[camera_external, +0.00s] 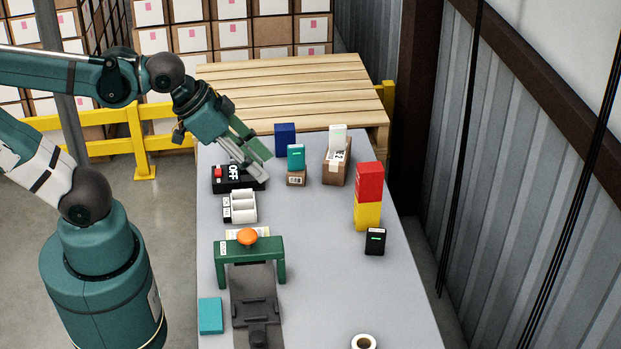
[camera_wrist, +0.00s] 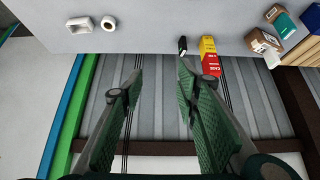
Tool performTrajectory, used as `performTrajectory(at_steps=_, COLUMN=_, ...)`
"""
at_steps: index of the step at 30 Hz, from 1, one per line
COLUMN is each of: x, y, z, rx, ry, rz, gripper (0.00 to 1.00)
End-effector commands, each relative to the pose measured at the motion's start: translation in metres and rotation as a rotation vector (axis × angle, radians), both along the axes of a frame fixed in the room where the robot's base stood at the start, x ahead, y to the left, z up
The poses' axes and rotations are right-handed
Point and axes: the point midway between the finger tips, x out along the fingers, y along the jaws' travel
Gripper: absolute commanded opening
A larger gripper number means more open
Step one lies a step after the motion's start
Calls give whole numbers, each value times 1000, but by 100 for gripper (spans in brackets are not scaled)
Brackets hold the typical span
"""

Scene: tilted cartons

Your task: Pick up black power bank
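The black power bank (camera_external: 375,241), a small dark block with a green light strip, stands on the grey table in front of the yellow box. It also shows in the wrist view (camera_wrist: 182,46), near the top centre. My gripper (camera_external: 264,167) is over the far left part of the table, near the black OFF switch box, well away from the power bank. In the wrist view my gripper (camera_wrist: 160,68) is open, with nothing between its fingers.
A red box (camera_external: 369,182) sits on a yellow box (camera_external: 367,214) beside the power bank. A carton (camera_external: 337,168) holds a white item, and a teal box (camera_external: 296,156) sits on a small carton.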

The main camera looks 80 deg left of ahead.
Motion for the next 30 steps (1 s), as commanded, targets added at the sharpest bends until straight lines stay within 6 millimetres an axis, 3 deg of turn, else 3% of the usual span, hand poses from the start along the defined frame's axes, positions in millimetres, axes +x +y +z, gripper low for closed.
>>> performTrajectory(at_steps=8, x=18, y=4, z=1, rx=12, ry=33, rz=-8, gripper=32)
performTrajectory(at_steps=30, x=102, y=23, z=-15, rx=56, ry=180, rz=-57, gripper=32)
